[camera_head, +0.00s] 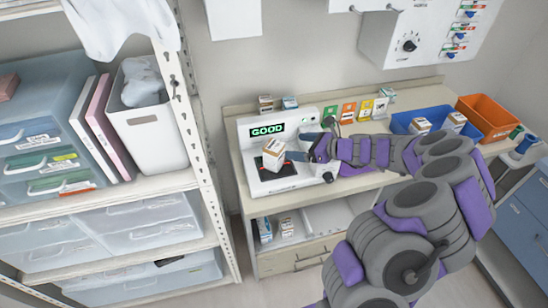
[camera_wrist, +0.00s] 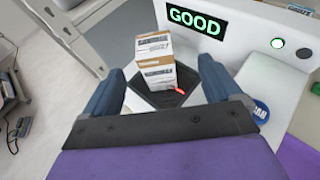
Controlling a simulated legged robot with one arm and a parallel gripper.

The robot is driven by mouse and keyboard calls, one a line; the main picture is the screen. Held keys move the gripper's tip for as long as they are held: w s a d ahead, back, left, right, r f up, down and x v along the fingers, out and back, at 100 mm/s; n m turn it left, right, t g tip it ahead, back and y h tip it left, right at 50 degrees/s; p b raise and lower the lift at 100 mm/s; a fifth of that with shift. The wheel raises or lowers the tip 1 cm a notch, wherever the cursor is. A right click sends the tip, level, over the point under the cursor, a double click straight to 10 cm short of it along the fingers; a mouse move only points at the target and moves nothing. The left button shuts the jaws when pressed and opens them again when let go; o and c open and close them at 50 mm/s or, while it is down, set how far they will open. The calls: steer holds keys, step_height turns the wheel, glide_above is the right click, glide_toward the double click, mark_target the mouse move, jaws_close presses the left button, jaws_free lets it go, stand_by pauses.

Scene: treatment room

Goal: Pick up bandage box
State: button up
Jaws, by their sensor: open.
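A small white and brown bandage box (camera_wrist: 157,68) stands on a black pad of a white device whose screen reads GOOD. In the head view the box (camera_head: 272,153) sits at the device's front left, slightly tilted in the picture. My gripper (camera_wrist: 160,92) is open, with one blue-grey finger on each side of the box in the wrist view. I cannot tell whether the fingers touch it. In the head view my gripper (camera_head: 305,150) reaches the device from the right, close to the box. The box's lower near side shows little in the head view.
The white device (camera_head: 282,184) stands on a beige counter (camera_head: 350,184). A blue bin (camera_head: 402,122) with boxes and an orange bin (camera_head: 488,113) are at the right. A shelf post (camera_head: 190,110) stands close on the left. Small boxes (camera_head: 290,102) sit behind the device.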

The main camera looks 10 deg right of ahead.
mark_target(270, 146)
steer(key=b+x, duration=0.1)
steer(key=x, duration=0.5)
steer(key=shift+w+a+f, duration=0.15)
steer(key=shift+a, duration=0.1)
steer(key=shift+s+a+b+x, duration=0.15)
steer(key=shift+b+x, duration=0.5)
steer(key=shift+x, duration=0.7)
steer(key=shift+s+a+b+x, duration=0.1)
steer(key=shift+b+x, duration=0.5)
steer(key=shift+x, duration=0.7)
steer(key=c, duration=1.2)
